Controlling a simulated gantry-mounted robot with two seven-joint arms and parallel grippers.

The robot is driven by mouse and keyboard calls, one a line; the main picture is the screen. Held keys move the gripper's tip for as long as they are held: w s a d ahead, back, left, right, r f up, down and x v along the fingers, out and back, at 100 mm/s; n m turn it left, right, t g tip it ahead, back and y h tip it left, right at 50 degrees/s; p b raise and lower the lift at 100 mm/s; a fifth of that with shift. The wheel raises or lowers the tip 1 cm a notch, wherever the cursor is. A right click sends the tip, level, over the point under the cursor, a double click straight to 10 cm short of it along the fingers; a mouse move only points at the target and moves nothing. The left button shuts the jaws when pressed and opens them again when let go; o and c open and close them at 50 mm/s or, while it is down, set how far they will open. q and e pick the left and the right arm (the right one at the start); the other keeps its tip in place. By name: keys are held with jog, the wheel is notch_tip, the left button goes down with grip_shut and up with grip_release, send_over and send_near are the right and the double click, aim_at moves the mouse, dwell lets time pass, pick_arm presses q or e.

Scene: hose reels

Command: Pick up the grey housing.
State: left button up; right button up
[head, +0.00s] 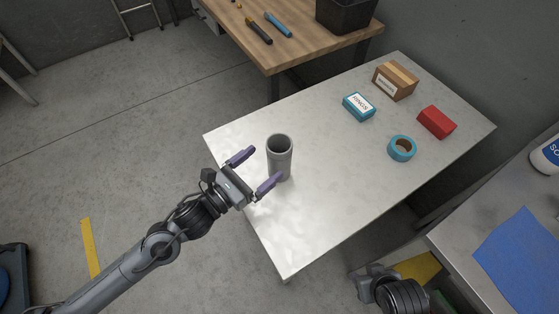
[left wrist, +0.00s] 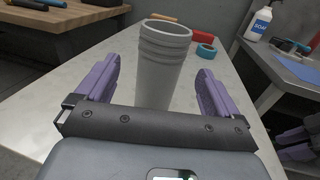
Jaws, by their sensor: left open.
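The grey housing (head: 280,160) is a hollow cylinder standing upright near the left end of the pale metal table (head: 330,205). In the left wrist view the housing (left wrist: 163,65) shows ridges below its open rim and stands ahead, between the two fingers in the picture. My left gripper (head: 254,169) is open and empty, its purple fingers pointing at the housing. One finger overlaps the housing's lower left side in the head view; I cannot tell whether it touches. My right arm shows at the bottom right of the head view, but its fingers cannot be made out there.
A teal box (head: 358,107), a cardboard box (head: 395,80), a red box (head: 436,122) and a roll of blue tape (head: 402,148) sit on the table's far right part. A wooden bench (head: 300,50) stands behind. The tabletop around the housing is clear.

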aim_at(287, 144)
pick_arm(q)
jog(key=x, duration=0.3)
jog(key=shift+r+b+x, duration=0.15)
jog(key=shift+b+x, duration=0.15)
jog(key=shift+x, duration=1.05)
jog(key=shift+r+b+x, duration=0.1)
jog(key=shift+b+x, duration=0.15)
jog(key=shift+x, duration=1.1)
jog(key=shift+s, duration=0.15)
jog(key=c, duration=1.5)
jog(key=shift+r, duration=0.1)
jog(key=shift+c, duration=0.2)
